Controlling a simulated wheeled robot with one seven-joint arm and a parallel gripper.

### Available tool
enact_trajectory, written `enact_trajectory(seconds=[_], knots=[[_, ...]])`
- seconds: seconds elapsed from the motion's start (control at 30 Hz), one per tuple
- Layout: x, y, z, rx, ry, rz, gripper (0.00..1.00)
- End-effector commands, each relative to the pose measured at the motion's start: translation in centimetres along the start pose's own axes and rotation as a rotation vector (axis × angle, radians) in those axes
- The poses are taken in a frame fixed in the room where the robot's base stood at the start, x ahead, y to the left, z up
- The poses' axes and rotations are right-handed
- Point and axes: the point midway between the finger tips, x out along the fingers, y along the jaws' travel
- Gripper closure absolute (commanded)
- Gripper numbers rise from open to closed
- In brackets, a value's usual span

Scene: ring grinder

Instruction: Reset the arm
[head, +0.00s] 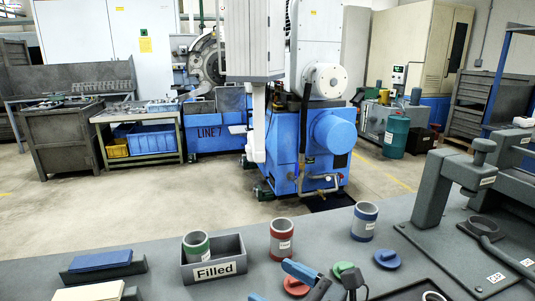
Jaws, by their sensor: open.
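The grey workbench (150,270) fills the lower part of the view. On it a grey bin labelled "Filled" (213,270) holds a grey ring with a green band (196,246), standing upright. A ring with a red band (281,240) and a ring with a blue band (364,222) stand upright on the bench to its right.
A red cap (296,286), a green cap (343,269) and a blue cap (387,258) lie near the front. A grey press (455,190) stands at right. The blue grinder (325,135) stands behind open floor.

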Motion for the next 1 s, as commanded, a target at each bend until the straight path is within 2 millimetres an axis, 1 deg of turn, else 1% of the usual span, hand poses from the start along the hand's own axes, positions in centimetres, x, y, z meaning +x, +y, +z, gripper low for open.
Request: enact_trajectory(seconds=[0.07,0.27,0.47,0.57,0.67,0.77,0.87,1.0], knots=[[0.0,0.0,0.0,0.002,0.000,0.000,0.07],[-1.6,1.0,-0.5,0.102,-0.033,-0.008,0.07],[-3.6,2.2,-0.9,0.231,-0.075,-0.020,0.07],[-5.0,3.0,-1.1,0.322,-0.105,-0.027,0.07],[-6.7,4.0,-1.2,0.434,-0.141,-0.037,0.07],[-8.8,5.1,-1.4,0.576,-0.187,-0.051,0.07],[-11.8,6.3,-1.6,0.770,-0.249,-0.075,0.07],[-16.7,8.4,-1.5,1.102,-0.362,-0.116,0.07]])
